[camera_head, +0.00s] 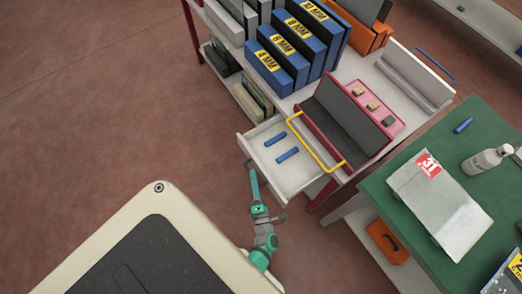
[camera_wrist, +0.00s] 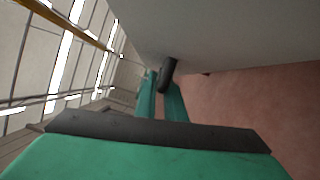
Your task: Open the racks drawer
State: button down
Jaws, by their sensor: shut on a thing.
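The racks drawer (camera_head: 292,178) is pulled out from under the white table. Its pale inside shows, with two blue sticks (camera_head: 275,139) lying in it. My gripper (camera_head: 249,164) is low at the drawer's outer front face. In the wrist view my gripper's teal fingers (camera_wrist: 160,92) are closed around a short dark handle (camera_wrist: 167,73) on the drawer's pale front panel (camera_wrist: 220,35). The inner part of the drawer is hidden under the tabletop and the red rack. How far it reaches inside cannot be seen.
A red-framed rack with a yellow handle (camera_head: 313,144) stands on the table above the drawer. Blue binders (camera_head: 285,52) stand behind. Brown floor (camera_head: 120,110) is clear at the left.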

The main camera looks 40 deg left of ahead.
dwell(0.3)
jog(key=c, duration=1.8)
grip_release()
jog(key=shift+c, duration=0.2)
jog(key=shift+s+d, duration=0.1)
jog(key=v, duration=1)
jog(key=shift+s+d, duration=0.25)
jog(key=s+d+r+m+t+h, duration=0.2)
jog(key=d+r+m+h, duration=0.5)
jog(key=r+m, duration=0.6)
jog(key=s+d+r+m+t+h, duration=0.2)
jog(key=d+r+m+h, duration=0.6)
jog(key=r+m, duration=0.5)
jog(key=s+d+m, duration=0.1)
jog(key=d+m, duration=0.1)
jog(key=m, duration=0.3)
jog(key=shift+s+d, duration=0.2)
jog(key=shift+d, duration=0.2)
